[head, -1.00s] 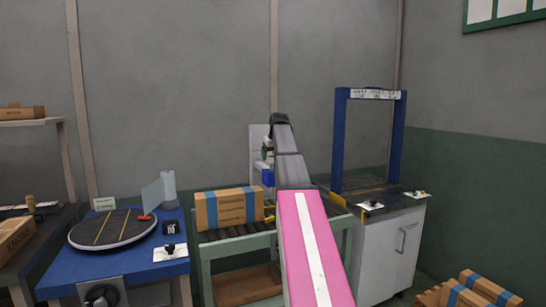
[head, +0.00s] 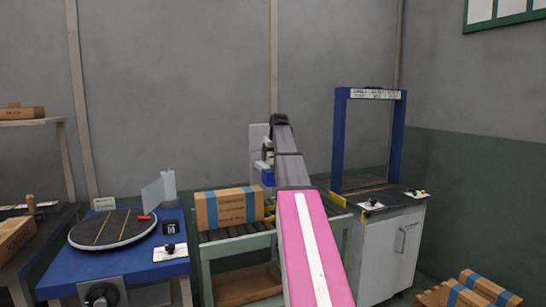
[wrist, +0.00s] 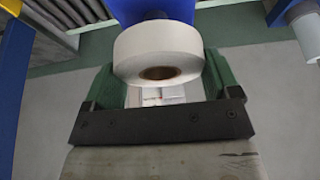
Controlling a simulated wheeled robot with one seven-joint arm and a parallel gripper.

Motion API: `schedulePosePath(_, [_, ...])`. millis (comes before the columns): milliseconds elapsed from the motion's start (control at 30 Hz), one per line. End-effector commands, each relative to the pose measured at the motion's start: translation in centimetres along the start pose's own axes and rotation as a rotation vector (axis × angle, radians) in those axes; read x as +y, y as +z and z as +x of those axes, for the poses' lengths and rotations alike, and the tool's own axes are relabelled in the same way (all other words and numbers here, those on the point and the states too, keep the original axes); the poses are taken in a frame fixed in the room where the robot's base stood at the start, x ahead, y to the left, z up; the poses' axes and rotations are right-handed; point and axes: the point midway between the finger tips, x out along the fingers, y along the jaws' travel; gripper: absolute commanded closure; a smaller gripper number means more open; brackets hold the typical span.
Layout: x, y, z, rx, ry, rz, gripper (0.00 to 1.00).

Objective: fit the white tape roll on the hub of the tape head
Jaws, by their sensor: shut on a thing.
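The white tape roll (wrist: 158,50) is in the wrist view, with its brown core facing me. The green fingers of my gripper (wrist: 163,85) stand on either side of it and are shut on it. In the head view a small blue part (head: 268,178) shows beside my arm, which largely hides the gripper and roll.
A taped carton (head: 228,208) sits on the roller conveyor (head: 232,235), left of my arm. A blue frame (head: 340,140) stands on a white cabinet (head: 388,260) to the right. A blue table with a turntable (head: 112,230) is at the left. Grey rollers (wrist: 60,20) show in the wrist view.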

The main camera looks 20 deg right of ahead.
Motion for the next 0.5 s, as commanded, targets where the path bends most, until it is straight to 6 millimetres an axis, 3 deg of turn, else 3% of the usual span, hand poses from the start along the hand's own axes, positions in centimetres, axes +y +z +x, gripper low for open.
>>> schedulePosePath(500, [0.0,0.46,1.05,0.0,0.0,0.0,0.42])
